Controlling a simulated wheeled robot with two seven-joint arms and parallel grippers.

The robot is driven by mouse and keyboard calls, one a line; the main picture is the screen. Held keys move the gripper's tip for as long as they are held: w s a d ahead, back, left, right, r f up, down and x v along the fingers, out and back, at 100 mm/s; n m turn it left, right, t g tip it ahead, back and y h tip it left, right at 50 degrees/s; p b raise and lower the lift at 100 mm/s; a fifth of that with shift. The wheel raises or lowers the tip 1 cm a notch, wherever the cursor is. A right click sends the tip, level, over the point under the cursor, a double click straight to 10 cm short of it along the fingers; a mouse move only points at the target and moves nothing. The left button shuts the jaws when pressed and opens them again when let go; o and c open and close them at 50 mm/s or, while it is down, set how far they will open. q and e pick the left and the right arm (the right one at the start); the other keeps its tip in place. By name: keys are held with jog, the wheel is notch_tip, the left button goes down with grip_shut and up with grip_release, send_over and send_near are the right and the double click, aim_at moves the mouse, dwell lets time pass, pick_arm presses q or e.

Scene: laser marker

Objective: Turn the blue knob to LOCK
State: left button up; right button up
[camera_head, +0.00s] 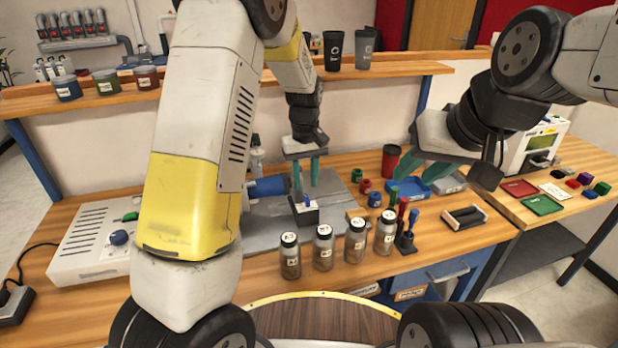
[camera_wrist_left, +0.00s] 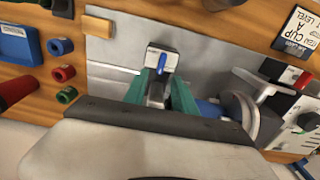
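A small blue knob (camera_head: 306,200) stands on a small dark block with a pale top (camera_head: 304,217), on a grey plate on the bench. In the left wrist view the blue knob (camera_wrist_left: 160,66) lies just beyond the fingertips. My left gripper (camera_head: 306,184) points down over the block with its green fingers apart; the knob lies between their lines, and contact cannot be told. No LOCK marking is readable.
Several labelled jars (camera_head: 323,248) stand in front of the block. A blue cylinder (camera_head: 268,186) lies just left of it. Red, green and blue rings (camera_head: 365,186), a blue tray (camera_head: 412,188) and a tool holder (camera_head: 405,240) stand to the right.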

pick_arm(q)
jog(key=shift+r, duration=1.7)
jog(key=shift+r, duration=0.15)
notch_tip(320, 180, up, 7)
send_over(305, 195)
jog(key=shift+s, duration=0.1)
jog(key=s+a+r+m+t+h, duration=0.25)
jog(key=s+a+r, duration=0.35)
jog(key=s+r, duration=0.45)
jog(key=s+a+f+m+t, duration=0.1)
jog(key=s+a+m+t, duration=0.1)
jog(key=s, duration=1.2)
jog(key=shift+s+t, duration=0.25)
jog(key=shift+t, duration=0.6)
jog(key=shift+a+f, duration=0.1)
jog(key=shift+a, duration=0.05)
